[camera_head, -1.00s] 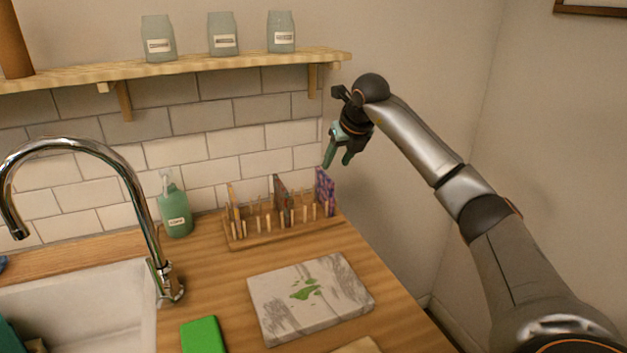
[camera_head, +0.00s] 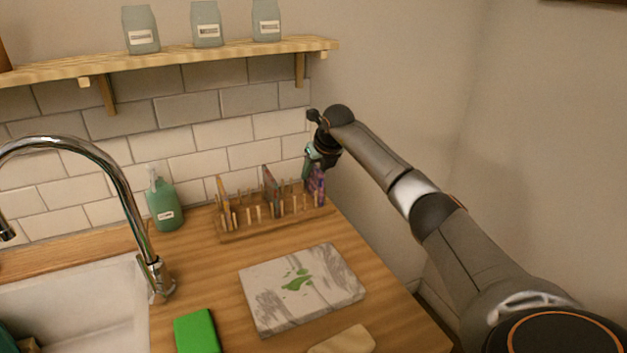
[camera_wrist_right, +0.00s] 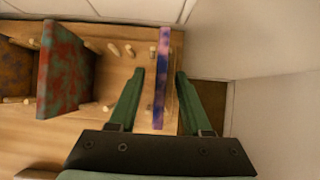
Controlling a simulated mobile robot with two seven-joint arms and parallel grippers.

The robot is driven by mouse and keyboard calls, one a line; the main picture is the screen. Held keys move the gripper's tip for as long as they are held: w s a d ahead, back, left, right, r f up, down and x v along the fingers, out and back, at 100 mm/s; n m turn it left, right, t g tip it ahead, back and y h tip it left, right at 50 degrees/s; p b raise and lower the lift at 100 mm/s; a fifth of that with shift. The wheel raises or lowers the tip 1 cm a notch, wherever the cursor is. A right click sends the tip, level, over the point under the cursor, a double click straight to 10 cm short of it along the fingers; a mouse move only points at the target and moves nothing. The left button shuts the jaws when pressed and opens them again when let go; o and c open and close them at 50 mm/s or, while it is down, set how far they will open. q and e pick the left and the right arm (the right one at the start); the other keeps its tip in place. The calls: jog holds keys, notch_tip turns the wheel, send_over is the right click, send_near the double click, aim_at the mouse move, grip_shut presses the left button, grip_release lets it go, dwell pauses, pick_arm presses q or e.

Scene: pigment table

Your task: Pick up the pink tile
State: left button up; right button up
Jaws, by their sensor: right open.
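The pink tile, mottled pink and purple-blue (camera_head: 317,190), stands upright in the right end slot of the wooden peg rack (camera_head: 262,230). My right gripper (camera_head: 308,174) is at the top of this tile and partly hides it. In the right wrist view the tile (camera_wrist_right: 159,100) shows edge-on between the two green fingers of the open right gripper (camera_wrist_right: 160,73). There is a gap to the finger on each side, and I see no contact. My left gripper is not in view.
A red and green tile (camera_wrist_right: 68,70) and a brown-orange tile (camera_wrist_right: 18,75) stand further left in the rack. The tiled wall is close behind. A marble slab (camera_head: 300,288) with a green smear lies in front. A green soap bottle (camera_head: 164,204) stands left.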

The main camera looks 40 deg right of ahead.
jog(key=shift+w+d+f, duration=0.1)
jog(key=shift+w+f, duration=0.25)
jog(key=shift+f, duration=0.1)
grip_shut()
dwell(1.2)
